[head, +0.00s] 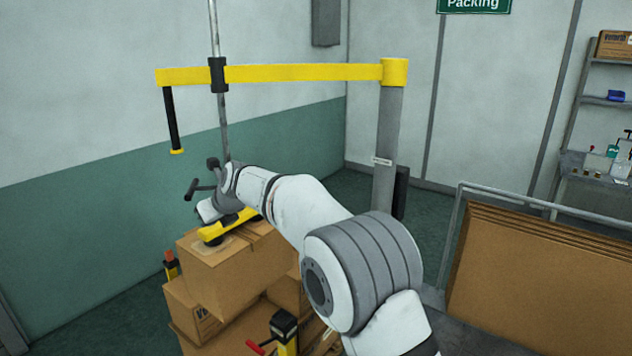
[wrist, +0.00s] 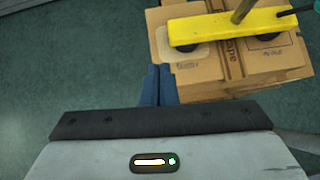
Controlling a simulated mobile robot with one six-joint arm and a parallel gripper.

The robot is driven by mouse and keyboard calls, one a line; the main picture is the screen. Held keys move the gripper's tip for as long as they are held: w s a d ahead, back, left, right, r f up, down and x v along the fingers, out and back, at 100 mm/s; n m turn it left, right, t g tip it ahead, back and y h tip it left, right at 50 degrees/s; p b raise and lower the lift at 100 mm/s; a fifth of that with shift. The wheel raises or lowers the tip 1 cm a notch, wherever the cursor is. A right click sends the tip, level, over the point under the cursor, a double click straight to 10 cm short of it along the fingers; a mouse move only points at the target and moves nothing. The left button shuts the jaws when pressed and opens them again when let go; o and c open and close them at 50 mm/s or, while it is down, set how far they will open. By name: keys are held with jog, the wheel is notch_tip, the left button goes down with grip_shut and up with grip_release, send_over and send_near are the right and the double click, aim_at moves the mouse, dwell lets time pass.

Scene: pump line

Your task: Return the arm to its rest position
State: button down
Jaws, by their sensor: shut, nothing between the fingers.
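My arm (head: 290,205) reaches out from the lower right of the head view toward a stack of cardboard boxes. Its end is beside a yellow suction bar (head: 229,226) resting on the top box (head: 240,265). My gripper (wrist: 158,86) shows in the wrist view as two dark blue fingers close together, shut and empty. The fingers point toward the near edge of the box, with the yellow bar (wrist: 228,27) beyond. I cannot tell from the wrist view how far they are from the box. In the head view the fingers cannot be made out.
A yellow crane boom (head: 300,73) on a grey post (head: 388,150) spans above the arm, with a vertical tube (head: 222,125) hanging down. A yellow-and-black post (head: 285,332) with a red handle stands low in front. A rack of cardboard sheets (head: 540,280) is at right.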

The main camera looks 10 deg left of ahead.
jog(key=s+d+r+n+h+b, duration=0.1)
jog(key=s+d+r+n+h, duration=0.35)
jog(key=d, duration=1.35)
jog(key=s+d+f+n+b, duration=0.15)
jog(key=d+n, duration=0.55)
jog(key=d, duration=1.1)
jog(key=s+d+f+n+h, duration=0.1)
jog(key=s+d+f+n, duration=0.2)
jog(key=s+d, duration=0.4)
jog(key=s+d+f+n+h, duration=0.1)
jog(key=s+d+f+n, duration=0.3)
jog(key=s+d, duration=0.3)
jog(key=s+d+f+n+h+b, duration=0.1)
jog(key=s+d+f+n, duration=0.2)
jog(key=s+d+n, duration=0.2)
jog(key=s+d, duration=0.2)
jog(key=s, duration=0.2)
jog(key=shift+d+f+g, duration=0.15)
jog(key=shift+d+g, duration=0.15)
jog(key=shift+g, duration=0.1)
jog(key=shift+h, duration=0.25)
